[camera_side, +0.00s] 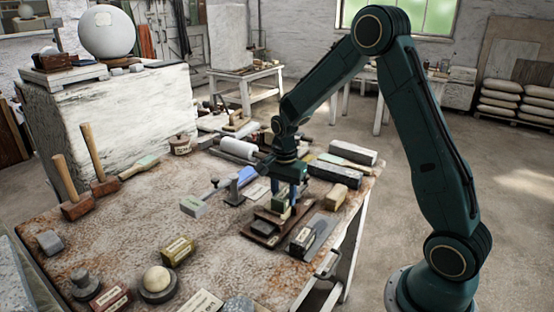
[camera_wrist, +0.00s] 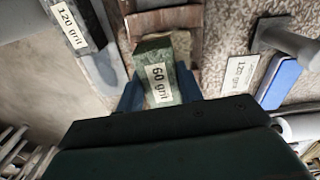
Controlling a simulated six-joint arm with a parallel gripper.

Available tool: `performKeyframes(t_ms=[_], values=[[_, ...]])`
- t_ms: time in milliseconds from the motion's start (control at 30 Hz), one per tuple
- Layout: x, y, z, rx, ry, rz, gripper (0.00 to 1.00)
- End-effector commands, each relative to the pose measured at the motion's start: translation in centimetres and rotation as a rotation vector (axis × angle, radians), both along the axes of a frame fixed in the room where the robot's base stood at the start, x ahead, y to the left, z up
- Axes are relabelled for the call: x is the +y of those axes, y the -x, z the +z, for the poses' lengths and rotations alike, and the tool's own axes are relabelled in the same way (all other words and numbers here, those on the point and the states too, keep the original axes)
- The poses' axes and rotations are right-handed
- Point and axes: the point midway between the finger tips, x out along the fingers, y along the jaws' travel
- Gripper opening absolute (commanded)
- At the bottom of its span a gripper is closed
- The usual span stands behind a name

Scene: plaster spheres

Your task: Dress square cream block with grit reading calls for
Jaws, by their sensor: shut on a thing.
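My gripper (camera_side: 286,202) is low over a brown wooden tray (camera_side: 262,240) on the worktable. In the wrist view its blue fingers (camera_wrist: 160,92) are shut on a green block labelled "60 grit" (camera_wrist: 158,62). A grey block labelled "120 grit" (camera_wrist: 70,24) lies just left of it, and shows beside the tray in the side view (camera_side: 303,240). A white card (camera_wrist: 238,74) lies to the right, its text upside down, seemingly a grit reading.
A blue object (camera_wrist: 281,84) lies beside the card. Nearby are a pale block with a rod (camera_side: 193,206), a yellowish labelled block (camera_side: 178,250) and a cream ball on a round stand (camera_side: 157,280). Mallets (camera_side: 95,165) stand at the left. The table's centre-left is fairly clear.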

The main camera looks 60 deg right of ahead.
Motion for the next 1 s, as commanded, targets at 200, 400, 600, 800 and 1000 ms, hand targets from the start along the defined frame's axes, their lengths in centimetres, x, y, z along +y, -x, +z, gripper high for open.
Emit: performKeyframes(t_ms=[200, 400, 600, 800, 1000], values=[[-0.5, -0.1, 0.1, -0.001, 0.0, -0.002, 0.11], [-1.1, -0.1, 0.2, 0.0, 0.0, -0.001, 0.11], [-1.2, -0.1, 0.2, 0.0, 0.0, 0.0, 0.11], [-1.9, -0.2, 0.0, -0.001, 0.0, -0.001, 0.11], [-2.2, -0.2, 0.0, 0.0, 0.0, -0.001, 0.11]])
